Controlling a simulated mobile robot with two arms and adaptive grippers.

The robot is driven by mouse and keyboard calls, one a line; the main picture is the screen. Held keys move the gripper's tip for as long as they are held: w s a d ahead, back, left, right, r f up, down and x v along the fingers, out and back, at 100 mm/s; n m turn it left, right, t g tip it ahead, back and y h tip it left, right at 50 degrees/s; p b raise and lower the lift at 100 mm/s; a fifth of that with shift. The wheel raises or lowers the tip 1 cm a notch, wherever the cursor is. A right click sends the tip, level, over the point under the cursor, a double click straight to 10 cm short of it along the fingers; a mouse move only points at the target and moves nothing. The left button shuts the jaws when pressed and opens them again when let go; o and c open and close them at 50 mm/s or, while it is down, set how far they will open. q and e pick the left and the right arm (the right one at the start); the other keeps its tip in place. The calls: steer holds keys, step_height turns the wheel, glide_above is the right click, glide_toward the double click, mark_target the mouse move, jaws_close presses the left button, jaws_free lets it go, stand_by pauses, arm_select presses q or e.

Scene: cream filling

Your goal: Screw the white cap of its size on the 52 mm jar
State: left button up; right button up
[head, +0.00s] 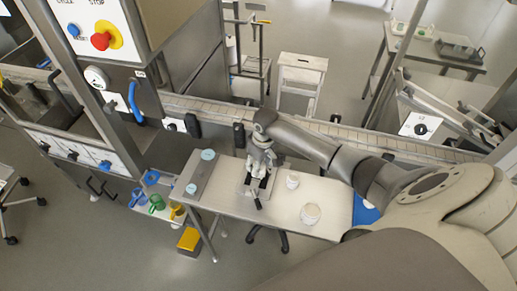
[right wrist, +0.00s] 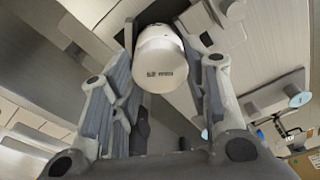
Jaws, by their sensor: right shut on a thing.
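My right gripper (head: 260,170) points down over a small holder (head: 246,190) with black parts on the steel table. In the right wrist view, my right gripper (right wrist: 160,95) has a finger on each side of a white round piece with small dark print, which I take for the white cap (right wrist: 160,62). The gripper is shut on it. I cannot tell whether a jar sits under it. A small white round container (head: 292,181) and a larger one (head: 310,214) stand apart on the table, right of the gripper. Their sizes cannot be read. My left gripper is out of view.
The steel table (head: 270,222) has bare room at its front. Blue, green and yellow jugs (head: 157,202) stand beyond the left edge. A conveyor (head: 225,110) runs behind.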

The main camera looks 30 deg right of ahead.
steer(key=m, duration=0.5)
steer(key=shift+a+h, duration=0.1)
steer(key=shift+h, duration=0.2)
steer(key=o, duration=0.9)
steer(key=shift+c, duration=0.2)
steer(key=n, duration=0.4)
steer(key=shift+n, duration=0.9)
steer(key=n+y, duration=0.1)
steer(key=n, duration=0.2)
steer(key=shift+n, duration=1.3)
